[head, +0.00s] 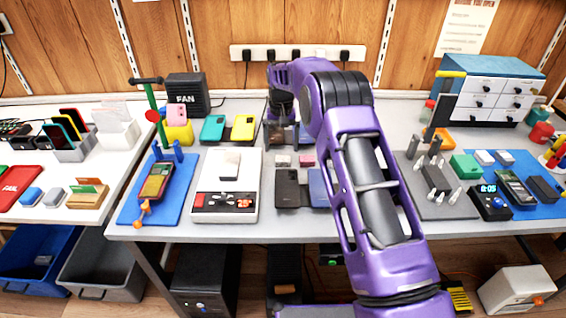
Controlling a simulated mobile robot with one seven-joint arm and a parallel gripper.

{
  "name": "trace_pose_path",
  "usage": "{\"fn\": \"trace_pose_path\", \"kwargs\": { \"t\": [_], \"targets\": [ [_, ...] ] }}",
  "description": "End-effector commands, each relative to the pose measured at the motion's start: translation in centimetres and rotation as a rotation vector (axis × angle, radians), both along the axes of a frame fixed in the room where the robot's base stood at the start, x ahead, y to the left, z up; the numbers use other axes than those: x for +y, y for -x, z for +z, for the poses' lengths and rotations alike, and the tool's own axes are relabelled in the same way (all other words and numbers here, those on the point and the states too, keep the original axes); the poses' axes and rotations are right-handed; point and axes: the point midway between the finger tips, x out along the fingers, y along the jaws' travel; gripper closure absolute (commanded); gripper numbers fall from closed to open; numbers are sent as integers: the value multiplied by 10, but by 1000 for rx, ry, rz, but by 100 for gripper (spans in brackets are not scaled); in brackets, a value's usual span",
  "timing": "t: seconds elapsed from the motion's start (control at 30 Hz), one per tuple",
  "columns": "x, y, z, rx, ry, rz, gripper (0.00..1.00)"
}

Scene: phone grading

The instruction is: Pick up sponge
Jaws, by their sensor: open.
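No item is clearly recognisable as the sponge at this size. Two small blocks, a pale one (283,160) and a pinkish one (307,160), lie on the grey table behind the dark phones, and one of them may be it. My gripper (282,128) points down over the back middle of the table, beyond these blocks. It is small and dark against the items behind it, and my purple arm hides part of the area to its right. It is open, and I see nothing held in it.
A blue mat (180,205) with a green-posted stand is further left. A black FAN box (187,92) stands at the back. A grey mat (455,210) with tools is on the right. The front table strip is clear.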

Motion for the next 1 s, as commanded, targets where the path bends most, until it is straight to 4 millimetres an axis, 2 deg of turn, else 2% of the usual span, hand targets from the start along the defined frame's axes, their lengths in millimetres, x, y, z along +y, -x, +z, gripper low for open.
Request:
{"fn": "trace_pose_path", "kwargs": {
  "t": [0.23, 0.53, 0.77, 1.0],
  "targets": [
    [-2, 0, -15, 1, 0, -1, 3],
    [-5, 0, -56, 1, -1, -1, 3],
    [-5, -1, -57, -1, -1, -1, 3],
    [-5, -1, -57, -1, -1, -1, 44]
  ]
}}
